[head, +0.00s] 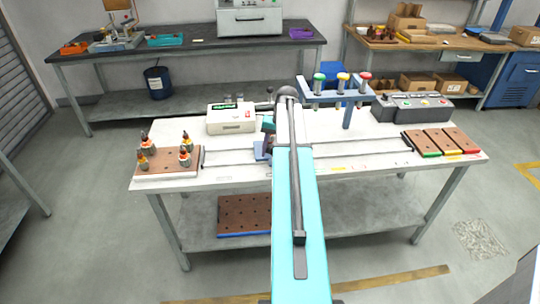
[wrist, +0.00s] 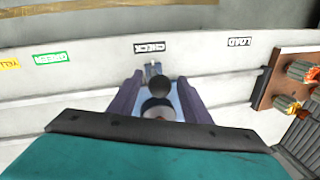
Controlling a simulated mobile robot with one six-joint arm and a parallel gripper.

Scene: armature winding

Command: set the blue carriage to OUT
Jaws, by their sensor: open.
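The blue carriage (head: 259,150) sits on the long rail across the white bench, left of my arm. In the wrist view the blue carriage (wrist: 157,70) shows beside the CHECK label, with a dark round knob (wrist: 160,88) on it. My gripper (head: 267,142) is over the carriage, pointing down, and partly hides it in the head view. In the wrist view my gripper (wrist: 160,92) is open, with one finger on each side of the knob. I cannot tell whether the fingers touch it.
A LOAD label (wrist: 240,42) and a green label (wrist: 51,58) stand along the rail. A brown board with several armatures (head: 168,162) is at the left end. Coloured-edge trays (head: 440,142) are at the right end. A blue stand with coloured knobs (head: 347,110) rises behind the rail.

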